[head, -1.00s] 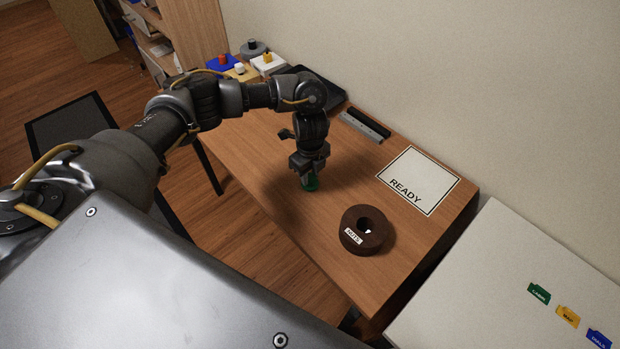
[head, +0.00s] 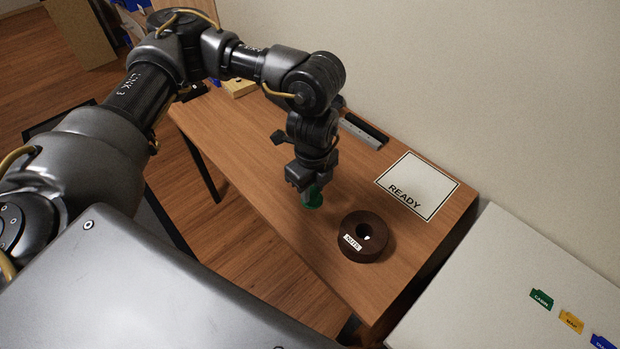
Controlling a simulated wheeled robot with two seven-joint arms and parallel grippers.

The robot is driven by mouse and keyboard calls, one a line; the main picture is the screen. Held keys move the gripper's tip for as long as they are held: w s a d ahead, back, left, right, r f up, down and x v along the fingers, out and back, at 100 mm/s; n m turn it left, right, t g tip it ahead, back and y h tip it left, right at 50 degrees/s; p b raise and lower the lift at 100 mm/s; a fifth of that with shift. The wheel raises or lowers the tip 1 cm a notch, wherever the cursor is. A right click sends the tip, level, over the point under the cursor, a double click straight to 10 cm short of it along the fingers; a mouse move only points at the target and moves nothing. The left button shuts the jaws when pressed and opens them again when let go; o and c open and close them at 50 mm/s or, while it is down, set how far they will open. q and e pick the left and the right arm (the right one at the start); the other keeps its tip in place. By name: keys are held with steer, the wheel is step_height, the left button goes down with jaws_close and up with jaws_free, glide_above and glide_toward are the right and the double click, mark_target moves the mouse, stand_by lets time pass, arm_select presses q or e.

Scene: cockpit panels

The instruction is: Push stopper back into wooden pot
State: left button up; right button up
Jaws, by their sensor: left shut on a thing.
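The wooden pot (head: 378,246) is a dark brown, round, thick-walled piece with a hole in its top and a small white label on its side. It stands on the wooden table. My left gripper (head: 309,191) points down and is shut on the stopper, whose upper part the fingers hide. I cannot tell whether the stopper touches the table. My right gripper is not in view.
A white card reading READY (head: 418,186) lies behind the pot. A black and grey bar (head: 362,131) lies near the wall. A white surface (head: 500,270) with coloured tabs is at the right. The table (head: 250,155) is clear left of my gripper.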

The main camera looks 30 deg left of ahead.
arm_select(q)
steer(key=shift+s+d+r, duration=0.35)
steer(key=shift+s+d, duration=0.05)
steer(key=shift+s, duration=0.2)
steer(key=shift+s+d+r, duration=0.35)
steer(key=shift+s, duration=0.25)
